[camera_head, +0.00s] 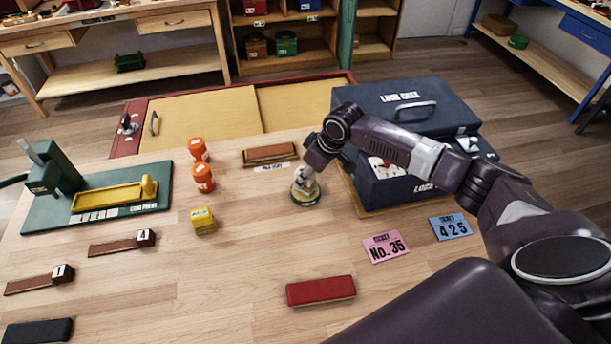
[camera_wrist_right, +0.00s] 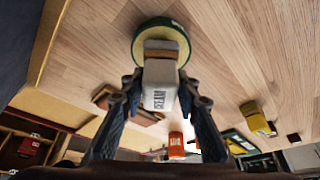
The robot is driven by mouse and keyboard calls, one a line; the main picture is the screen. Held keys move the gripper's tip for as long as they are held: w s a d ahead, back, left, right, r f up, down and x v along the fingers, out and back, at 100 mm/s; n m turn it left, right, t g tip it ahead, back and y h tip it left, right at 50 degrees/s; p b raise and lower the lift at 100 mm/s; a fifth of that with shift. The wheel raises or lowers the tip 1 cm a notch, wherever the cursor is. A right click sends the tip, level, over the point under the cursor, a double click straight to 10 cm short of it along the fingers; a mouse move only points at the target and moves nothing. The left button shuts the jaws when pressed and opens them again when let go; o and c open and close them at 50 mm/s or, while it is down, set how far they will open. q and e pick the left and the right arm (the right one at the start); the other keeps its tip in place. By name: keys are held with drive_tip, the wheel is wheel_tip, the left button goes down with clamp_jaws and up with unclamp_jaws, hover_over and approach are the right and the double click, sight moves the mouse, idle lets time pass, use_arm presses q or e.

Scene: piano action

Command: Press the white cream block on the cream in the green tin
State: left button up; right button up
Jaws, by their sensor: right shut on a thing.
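My right gripper (camera_head: 307,179) is directly over the tin and shut on the white cream block (camera_wrist_right: 158,88), which is lettered CREAM. My left gripper is not in view.
A dark blue case (camera_head: 390,185) stands close right of the tin. A brown block (camera_head: 270,153) lies behind it, and orange pots (camera_head: 203,178) and a yellow block (camera_head: 203,220) stand to the left. A red block (camera_head: 320,291) lies in front. Table just before the tin is clear.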

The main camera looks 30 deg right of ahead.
sight(301, 169)
drive_tip(key=shift+f, duration=0.5)
idle(0.8)
drive_tip(key=shift+s+f, duration=0.1)
idle(1.8)
wheel_tip(301, 169, up, 7)
drive_tip(key=p, duration=0.7)
drive_tip(key=shift+p, duration=0.35)
idle(0.4)
